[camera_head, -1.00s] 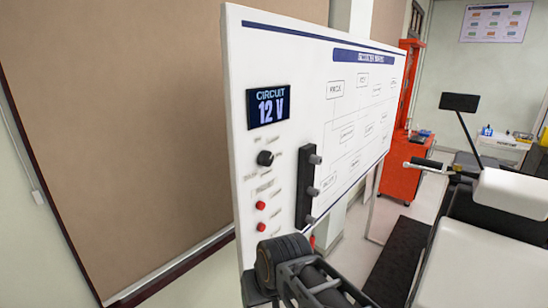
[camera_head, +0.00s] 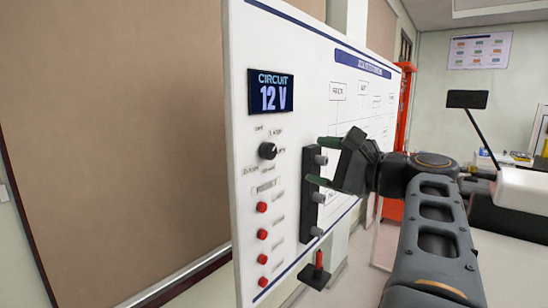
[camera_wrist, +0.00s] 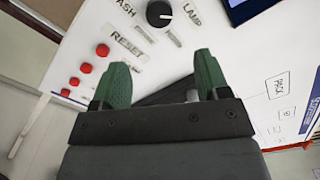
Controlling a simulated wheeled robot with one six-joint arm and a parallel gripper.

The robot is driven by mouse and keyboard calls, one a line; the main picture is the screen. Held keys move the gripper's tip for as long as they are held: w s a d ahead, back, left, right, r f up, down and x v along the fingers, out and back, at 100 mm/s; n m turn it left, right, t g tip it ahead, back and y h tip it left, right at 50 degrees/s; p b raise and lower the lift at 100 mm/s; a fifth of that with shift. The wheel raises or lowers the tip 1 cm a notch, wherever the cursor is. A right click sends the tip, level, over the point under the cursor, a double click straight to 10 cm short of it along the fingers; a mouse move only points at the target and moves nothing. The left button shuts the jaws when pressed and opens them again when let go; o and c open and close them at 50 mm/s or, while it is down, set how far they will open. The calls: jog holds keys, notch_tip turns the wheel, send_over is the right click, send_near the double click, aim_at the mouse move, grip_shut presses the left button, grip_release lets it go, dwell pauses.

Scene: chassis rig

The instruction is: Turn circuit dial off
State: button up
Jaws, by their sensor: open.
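The circuit dial (camera_head: 267,151) is a round black knob on the white panel (camera_head: 300,60), below a display (camera_head: 270,92) reading "CIRCUIT 12 V". In the wrist view the dial (camera_wrist: 159,14) shows at the top, with a white pointer mark and the labels "LAMP", "RESET" and a partly cut word ending in "ASH" around it. My gripper (camera_head: 322,159) is open in front of the panel, to the right of the dial and apart from it. Its green fingertips (camera_wrist: 160,75) have nothing held between them, and the dial lies beyond them.
Several red buttons (camera_head: 262,207) run down the panel below the dial. A black strip with grey knobs (camera_head: 309,195) is right of them, close behind my gripper. A small black stand with a red post (camera_head: 316,272) is below. A white vehicle-like body (camera_head: 520,190) is at right.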

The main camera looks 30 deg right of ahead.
aim_at(272, 153)
jog(key=p+x, duration=0.2)
jog(key=x, duration=1)
jog(key=shift+w+f, duration=0.1)
jog(key=c, duration=0.9)
jog(key=shift+c, duration=0.2)
jog(key=shift+f+b, duration=0.1)
jog(key=shift+b, duration=0.25)
